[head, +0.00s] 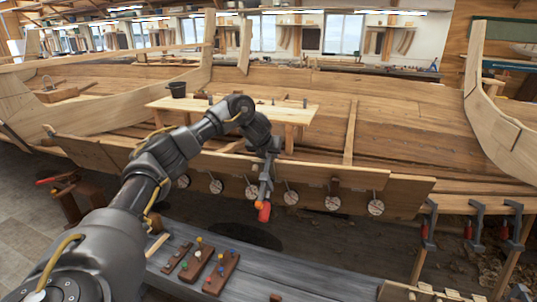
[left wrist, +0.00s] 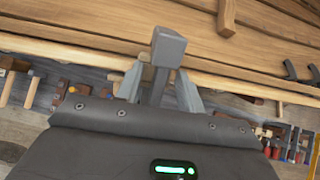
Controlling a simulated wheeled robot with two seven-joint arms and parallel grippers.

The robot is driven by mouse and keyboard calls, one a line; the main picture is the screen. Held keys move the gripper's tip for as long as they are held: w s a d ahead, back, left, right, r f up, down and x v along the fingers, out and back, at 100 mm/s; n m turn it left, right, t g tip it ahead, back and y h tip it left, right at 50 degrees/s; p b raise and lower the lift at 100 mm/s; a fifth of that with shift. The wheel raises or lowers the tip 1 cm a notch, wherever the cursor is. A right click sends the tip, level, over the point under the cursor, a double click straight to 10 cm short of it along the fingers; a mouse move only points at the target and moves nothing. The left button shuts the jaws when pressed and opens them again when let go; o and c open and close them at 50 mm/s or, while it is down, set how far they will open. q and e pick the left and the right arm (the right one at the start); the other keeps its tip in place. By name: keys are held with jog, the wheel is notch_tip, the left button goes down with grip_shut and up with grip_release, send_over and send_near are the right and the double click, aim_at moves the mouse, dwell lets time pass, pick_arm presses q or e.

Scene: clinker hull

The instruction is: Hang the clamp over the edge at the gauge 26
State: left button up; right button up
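A grey clamp (head: 266,183) with an orange-red handle hangs upright in my left gripper (head: 270,150). In the left wrist view, the clamp's grey head (left wrist: 168,48) stands up between the two fingers of my left gripper (left wrist: 160,88), which are shut on it. The clamp is in front of the hull's upper plank (head: 400,190), between two round gauges (head: 252,191) (head: 291,198). More gauges (head: 332,203) hang along this plank. Their numbers are too small to read, so I cannot tell which is 26. I cannot tell whether the clamp touches the plank. My right gripper is out of view.
Several similar clamps (head: 428,225) hang on the hull at the right. A grey bench (head: 320,280) in front holds wooden blocks (head: 221,272) with coloured pegs.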

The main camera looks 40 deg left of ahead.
pick_arm(q)
jog(key=shift+s+r, duration=0.15)
jog(key=p+v, duration=0.3)
jog(key=v, duration=0.7)
jog(key=shift+r, duration=0.2)
jog(key=shift+s+d, duration=0.1)
